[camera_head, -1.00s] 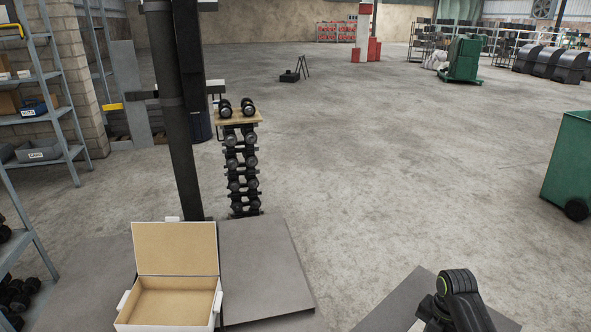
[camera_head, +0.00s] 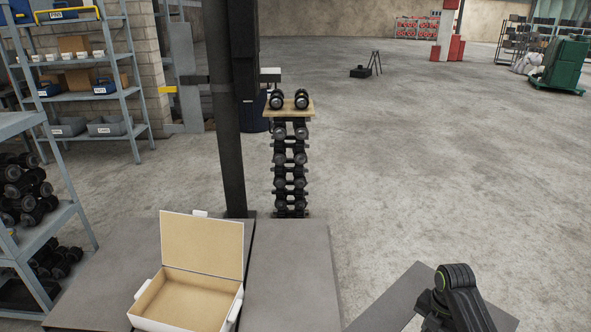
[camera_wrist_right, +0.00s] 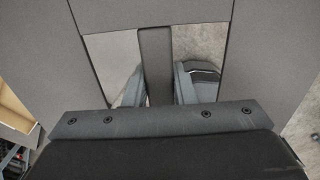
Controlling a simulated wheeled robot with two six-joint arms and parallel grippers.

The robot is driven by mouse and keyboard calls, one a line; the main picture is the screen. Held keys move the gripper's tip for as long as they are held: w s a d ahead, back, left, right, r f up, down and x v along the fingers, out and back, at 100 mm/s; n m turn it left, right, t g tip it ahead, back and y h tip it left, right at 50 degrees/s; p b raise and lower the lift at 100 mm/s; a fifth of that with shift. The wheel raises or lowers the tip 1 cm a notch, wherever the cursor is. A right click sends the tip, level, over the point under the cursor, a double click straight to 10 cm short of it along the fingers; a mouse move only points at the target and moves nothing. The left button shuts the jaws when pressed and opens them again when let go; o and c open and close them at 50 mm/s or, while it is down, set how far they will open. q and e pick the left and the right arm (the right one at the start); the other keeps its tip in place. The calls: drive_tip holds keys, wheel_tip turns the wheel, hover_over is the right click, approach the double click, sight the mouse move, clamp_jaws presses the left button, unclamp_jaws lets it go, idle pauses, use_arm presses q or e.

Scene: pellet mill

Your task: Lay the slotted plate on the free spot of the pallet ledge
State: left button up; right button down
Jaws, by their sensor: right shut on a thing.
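The slotted plate (camera_head: 387,306) is flat and dark grey, at the lower right of the head view, in my right gripper. My right wrist view shows its bar (camera_wrist_right: 156,48) between two long openings. My right gripper (camera_wrist_right: 158,84) has one finger through each opening and is shut on this bar. In the head view my right arm hides part of the plate. The plate is apart from the white box to its left. I cannot make out the pallet ledge or its free spot for certain. My left gripper is not in view.
An open white box (camera_head: 187,301) stands on a grey surface (camera_head: 100,268), beside another grey panel (camera_head: 291,270). A dark post (camera_head: 228,150) and a dumbbell rack (camera_head: 289,165) stand behind. Shelves (camera_head: 75,125) line the left. Open concrete floor (camera_head: 430,180) lies ahead and right.

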use_arm(q)
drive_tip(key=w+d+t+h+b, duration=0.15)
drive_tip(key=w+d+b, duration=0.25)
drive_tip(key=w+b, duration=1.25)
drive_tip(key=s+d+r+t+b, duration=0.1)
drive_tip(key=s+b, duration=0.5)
drive_tip(key=b, duration=0.8)
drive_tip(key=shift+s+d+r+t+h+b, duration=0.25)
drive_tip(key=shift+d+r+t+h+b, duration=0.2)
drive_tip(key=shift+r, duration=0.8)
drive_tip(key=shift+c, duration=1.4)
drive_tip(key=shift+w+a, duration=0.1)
